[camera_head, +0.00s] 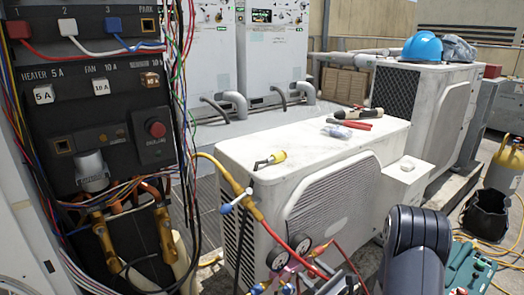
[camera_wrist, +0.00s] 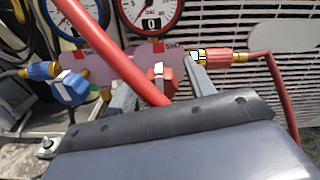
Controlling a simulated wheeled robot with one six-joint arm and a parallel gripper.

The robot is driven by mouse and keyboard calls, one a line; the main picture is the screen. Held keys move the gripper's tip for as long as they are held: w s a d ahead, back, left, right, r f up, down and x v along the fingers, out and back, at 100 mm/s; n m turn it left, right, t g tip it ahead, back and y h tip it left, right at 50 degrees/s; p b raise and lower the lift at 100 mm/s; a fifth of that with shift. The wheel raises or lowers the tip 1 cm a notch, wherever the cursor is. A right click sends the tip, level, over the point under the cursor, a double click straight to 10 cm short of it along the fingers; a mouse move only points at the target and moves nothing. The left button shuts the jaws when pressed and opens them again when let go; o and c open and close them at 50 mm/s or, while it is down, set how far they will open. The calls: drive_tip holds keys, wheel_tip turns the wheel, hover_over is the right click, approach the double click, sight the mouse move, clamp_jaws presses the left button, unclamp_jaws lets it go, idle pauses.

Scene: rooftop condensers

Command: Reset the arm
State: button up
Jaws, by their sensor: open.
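My gripper (camera_wrist: 160,82) shows in the wrist view with its two grey fingers apart, one each side of the red valve knob (camera_wrist: 160,78) of a pink gauge manifold (camera_wrist: 120,70). I cannot tell whether the fingers touch the manifold; nothing is clearly held. A red hose (camera_wrist: 115,45) crosses in front of it. A blue valve knob (camera_wrist: 72,88) is to the left, and a red-rimmed dial (camera_wrist: 150,12) is above. In the head view my dark arm (camera_head: 415,250) rises at lower right; the gripper cannot be made out there. Two gauges (camera_head: 288,250) hang at the near condenser's front.
A control panel (camera_head: 90,100) with loose wires stands at left. A green toolbox (camera_head: 470,268), black bag (camera_head: 486,212) and yellow cylinder (camera_head: 505,165) are at right. Hoses cross the floor.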

drive_tip(key=shift+f+n, duration=0.1)
drive_tip(key=shift+n, duration=0.4)
drive_tip(key=shift+s+d, duration=0.25)
drive_tip(key=shift+s, duration=0.05)
drive_tip(key=s+d+r+n+g+y+p, duration=0.1)
drive_tip(key=s+d+p, duration=0.1)
drive_tip(key=s, duration=0.8)
drive_tip(key=shift+s+d+r+n, duration=0.2)
drive_tip(key=shift+s+d+n, duration=0.1)
drive_tip(key=shift+d, duration=0.2)
